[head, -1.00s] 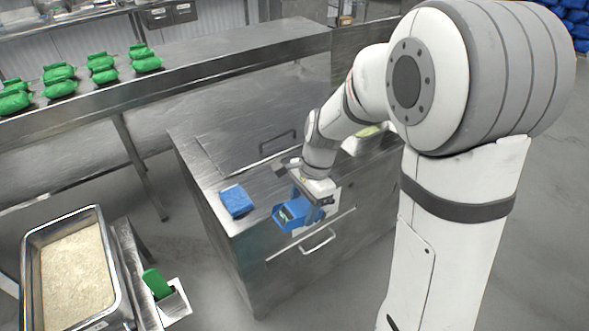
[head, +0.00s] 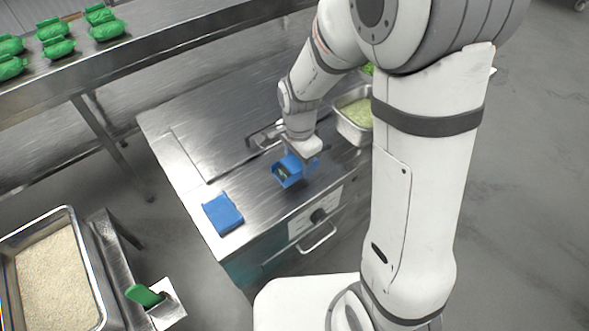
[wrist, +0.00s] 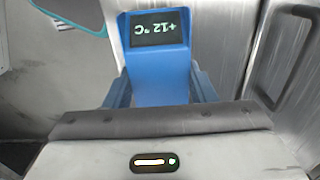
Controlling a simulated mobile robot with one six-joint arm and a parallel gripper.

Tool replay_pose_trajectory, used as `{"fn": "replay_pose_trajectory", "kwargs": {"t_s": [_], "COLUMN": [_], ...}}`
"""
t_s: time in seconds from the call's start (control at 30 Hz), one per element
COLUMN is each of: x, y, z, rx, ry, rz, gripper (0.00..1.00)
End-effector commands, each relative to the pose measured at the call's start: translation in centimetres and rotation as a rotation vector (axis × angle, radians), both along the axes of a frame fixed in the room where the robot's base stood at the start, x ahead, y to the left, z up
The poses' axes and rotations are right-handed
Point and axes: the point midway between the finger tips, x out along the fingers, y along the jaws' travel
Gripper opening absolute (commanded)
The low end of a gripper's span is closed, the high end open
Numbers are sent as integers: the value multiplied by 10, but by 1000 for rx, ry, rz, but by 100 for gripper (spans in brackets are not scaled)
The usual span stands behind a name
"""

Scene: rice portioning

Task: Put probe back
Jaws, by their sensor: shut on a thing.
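The blue probe (head: 285,172) with its small dark display hangs from my gripper (head: 303,160) over the steel counter top in the head view. In the wrist view the probe (wrist: 155,68) sits between my two fingers (wrist: 159,90), and its display reads "+12 °C" upside down. My gripper is shut on it. Any needle or tip of the probe is hidden. I cannot tell whether the probe touches the counter.
A flat blue block (head: 222,214) lies on the counter's left front corner. A steel pan of pale food (head: 355,115) stands behind my arm. A rice tray (head: 52,275) and a green-handled tool (head: 145,296) are at lower left. Several green packs (head: 55,40) line the back shelf.

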Motion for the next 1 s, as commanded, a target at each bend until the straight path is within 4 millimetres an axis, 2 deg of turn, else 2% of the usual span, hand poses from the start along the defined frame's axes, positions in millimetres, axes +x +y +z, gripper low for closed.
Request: {"fn": "replay_pose_trajectory", "kwargs": {"t_s": [0.4, 0.77, 0.8, 1.0], "x": [-2, -1, -1, -1], "y": [5, 6, 6, 6], "z": [-47, -52, -51, -50], "rx": [0, 1, 1, 1], "ry": [2, -2, -2, -2], "rz": [13, 14, 15, 15], "gripper": [28, 28, 53, 69]}}
